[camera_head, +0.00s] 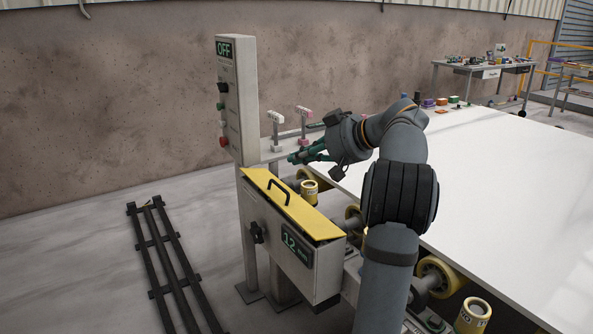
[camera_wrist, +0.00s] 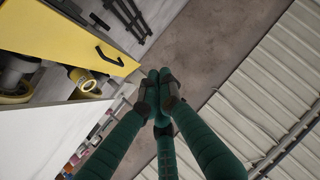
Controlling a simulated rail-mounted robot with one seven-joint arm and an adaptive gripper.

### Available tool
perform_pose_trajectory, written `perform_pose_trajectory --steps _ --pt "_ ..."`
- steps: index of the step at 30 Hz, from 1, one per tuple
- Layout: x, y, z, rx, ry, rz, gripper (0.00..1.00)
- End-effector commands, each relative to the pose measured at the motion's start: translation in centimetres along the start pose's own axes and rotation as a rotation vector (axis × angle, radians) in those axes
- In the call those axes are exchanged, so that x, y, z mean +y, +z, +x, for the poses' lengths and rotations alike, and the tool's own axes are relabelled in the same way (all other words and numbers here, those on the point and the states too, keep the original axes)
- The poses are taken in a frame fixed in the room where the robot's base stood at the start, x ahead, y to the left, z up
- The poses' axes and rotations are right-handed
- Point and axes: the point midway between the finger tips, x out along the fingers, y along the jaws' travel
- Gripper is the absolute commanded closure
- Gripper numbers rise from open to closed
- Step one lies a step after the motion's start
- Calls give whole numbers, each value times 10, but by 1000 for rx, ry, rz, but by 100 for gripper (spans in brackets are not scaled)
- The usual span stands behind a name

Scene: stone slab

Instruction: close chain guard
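The chain guard looks to be the yellow panel (camera_head: 290,204) with a black bar handle (camera_head: 279,190), on top of a grey box at the slab line's near left end. The panel slopes, and I cannot tell whether it sits fully down. It also shows at the upper left of the wrist view as a yellow panel (camera_wrist: 85,28) with its handle (camera_wrist: 108,56). My gripper (camera_head: 297,157) is above and behind the panel, apart from it, with its fingers pointing left. In the wrist view its green fingers (camera_wrist: 160,88) meet at their dark tips, with nothing visible between them.
A grey control post (camera_head: 238,100) with an OFF display stands left of the panel. A white slab (camera_head: 500,170) lies on rollers to the right. Yellow-banded rollers (camera_head: 309,190) sit close behind the panel. A black rack (camera_head: 170,255) lies on the floor.

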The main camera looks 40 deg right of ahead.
Motion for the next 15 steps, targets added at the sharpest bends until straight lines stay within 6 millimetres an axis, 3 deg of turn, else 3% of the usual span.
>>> perform_pose_trajectory --steps 2,4,6,9,15 --pt "27 38 30 -114 6 55 100" --pt "53 63 34 -180 70 86 100" --pt "66 69 28 -208 133 110 100" --pt "70 70 30 -205 150 153 100" --pt "72 76 54 -205 147 164 100"
